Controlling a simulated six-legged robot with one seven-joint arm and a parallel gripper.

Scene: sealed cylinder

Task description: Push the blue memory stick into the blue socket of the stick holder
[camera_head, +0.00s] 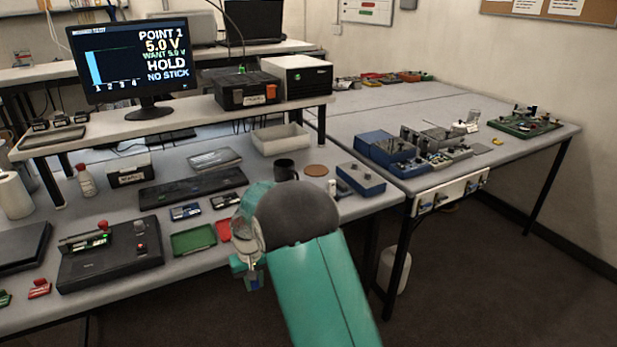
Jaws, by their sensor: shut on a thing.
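My gripper (248,268) hangs low in front of the bench's front edge, with teal fingers and my arm coming in from the lower right. It is shut on a small blue thing (255,284), likely the blue memory stick, which points down below the fingers. My wrist partly hides the grip. I cannot make out the stick holder or its blue socket for certain. A small red piece (39,288) and a green piece (5,298) lie at the bench's left front edge.
A black test box (110,262) with a red knob stands left on the bench. Green (193,240) and red trays lie near my wrist. A mug (286,170) and blue box (361,180) stand behind. The monitor (130,60) reads "HOLD", "NO STICK".

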